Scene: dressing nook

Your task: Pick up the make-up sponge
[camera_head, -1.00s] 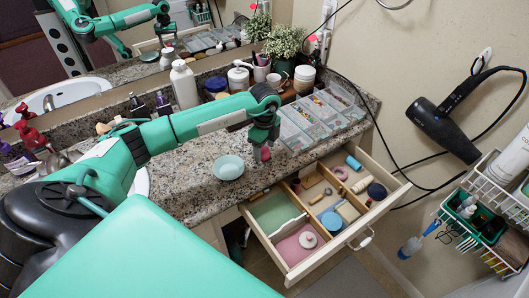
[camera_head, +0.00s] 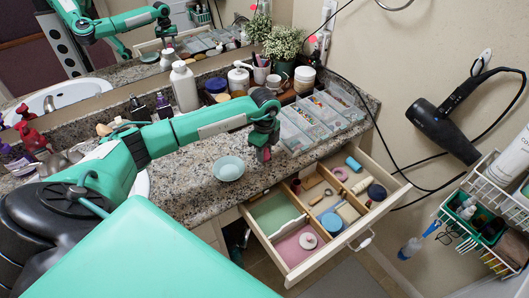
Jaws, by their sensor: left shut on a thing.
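My left gripper (camera_head: 263,153) is above the granite counter near its front edge, pointing down. It is shut on a small dark pink thing, which looks like the make-up sponge (camera_head: 265,155). The fingers hide part of the sponge. I cannot tell whether it touches the counter. A pale green bowl (camera_head: 229,168) sits on the counter to the left of the gripper. My right gripper is not in view.
Clear divided boxes (camera_head: 322,115) stand right behind the gripper. An open drawer (camera_head: 290,262) with several small items juts out below the counter's front edge. Bottles, jars and a potted plant (camera_head: 284,44) line the back.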

